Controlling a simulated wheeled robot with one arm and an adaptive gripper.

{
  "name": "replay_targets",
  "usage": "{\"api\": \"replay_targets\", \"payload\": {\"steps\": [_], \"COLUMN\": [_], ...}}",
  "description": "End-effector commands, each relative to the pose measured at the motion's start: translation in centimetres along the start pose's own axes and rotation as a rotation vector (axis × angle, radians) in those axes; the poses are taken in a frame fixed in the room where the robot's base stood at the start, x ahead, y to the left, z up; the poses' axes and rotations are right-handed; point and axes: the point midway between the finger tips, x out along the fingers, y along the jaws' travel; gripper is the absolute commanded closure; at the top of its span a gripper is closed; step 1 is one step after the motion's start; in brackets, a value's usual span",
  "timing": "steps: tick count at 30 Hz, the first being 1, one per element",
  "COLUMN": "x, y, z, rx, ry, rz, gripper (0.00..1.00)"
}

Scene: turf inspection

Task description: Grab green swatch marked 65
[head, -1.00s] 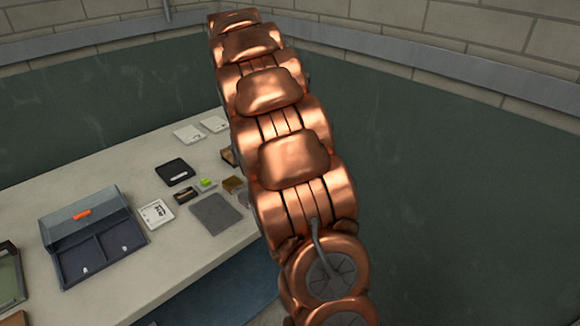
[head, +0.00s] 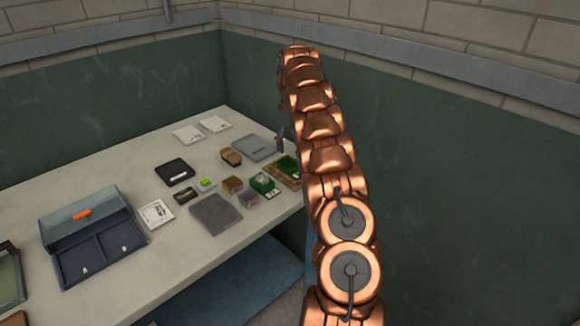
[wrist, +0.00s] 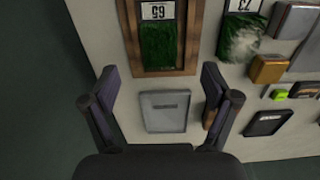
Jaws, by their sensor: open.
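The green swatch marked 65 (wrist: 162,45) lies in a wooden tray (wrist: 193,40) at the top of the wrist view. Its white label (wrist: 158,11) appears upside down there. In the head view, the wooden tray (head: 294,183) is at the table's right end, partly behind my arm. A second green swatch, marked 73 (wrist: 240,38), lies to the right of the tray in the wrist view and also shows in the head view (head: 262,183). My gripper (wrist: 158,75) is open and empty, its fingers apart below the tray in the picture. My arm mostly hides it in the head view.
A grey panel (wrist: 165,112) lies between the fingers in the picture. Brass block (head: 232,184), dark grey mat (head: 215,214), black case (head: 175,171) and white cards (head: 187,133) lie on the table (head: 120,160). An open toolbox (head: 88,240) stands at left. Green walls rise behind.

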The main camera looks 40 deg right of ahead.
Motion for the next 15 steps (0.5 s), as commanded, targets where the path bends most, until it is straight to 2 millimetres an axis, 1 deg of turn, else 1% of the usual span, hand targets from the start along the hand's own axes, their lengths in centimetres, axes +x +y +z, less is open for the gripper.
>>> {"api": "replay_targets", "payload": {"steps": [15], "x": [2.7], "y": [0.1], "z": [0.1], "rx": [0.001], "ry": [0.000], "rz": [0.000], "gripper": [0.14]}}
